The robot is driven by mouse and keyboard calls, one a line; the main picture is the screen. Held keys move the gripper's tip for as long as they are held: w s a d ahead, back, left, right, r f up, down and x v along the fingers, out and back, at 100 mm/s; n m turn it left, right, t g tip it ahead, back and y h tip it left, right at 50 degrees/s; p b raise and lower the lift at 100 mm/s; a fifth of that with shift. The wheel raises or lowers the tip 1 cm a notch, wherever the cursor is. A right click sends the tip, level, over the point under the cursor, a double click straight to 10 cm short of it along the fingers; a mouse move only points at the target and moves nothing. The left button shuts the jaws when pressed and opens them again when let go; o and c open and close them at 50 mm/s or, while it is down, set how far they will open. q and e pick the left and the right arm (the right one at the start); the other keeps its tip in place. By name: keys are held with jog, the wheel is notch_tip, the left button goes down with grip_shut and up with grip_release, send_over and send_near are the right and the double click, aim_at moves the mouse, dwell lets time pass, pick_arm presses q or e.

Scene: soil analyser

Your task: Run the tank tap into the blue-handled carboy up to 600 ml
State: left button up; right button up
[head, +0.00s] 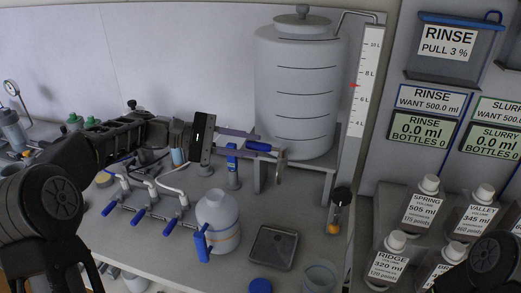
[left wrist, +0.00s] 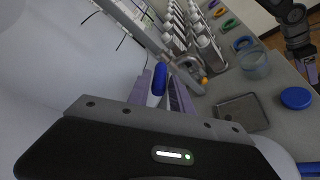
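The pale tank (head: 296,95) stands on a stand at the back. Its tap has a blue lever (head: 257,146), also in the left wrist view (left wrist: 159,79). My left gripper (head: 283,156) has its purple fingers on either side of this lever; they look apart, with room around it. The white carboy with a blue handle (head: 217,212) stands upright on the bench, nearer than the tap and to its left. Its liquid level cannot be read. My right gripper (left wrist: 311,72) shows only partly at the right edge of the left wrist view.
A level scale (head: 360,85) with a red marker stands beside the tank. A square grey tray (head: 273,247), a blue lid (head: 260,286) and a clear beaker (head: 319,277) lie right of the carboy. Blue-handled valves (head: 142,214) lie left. Labelled bottles (head: 422,208) stand right.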

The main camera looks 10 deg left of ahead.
aim_at(260, 149)
pick_arm(q)
jog(key=shift+x, duration=1.7)
jog(key=shift+c, duration=0.4)
grip_shut()
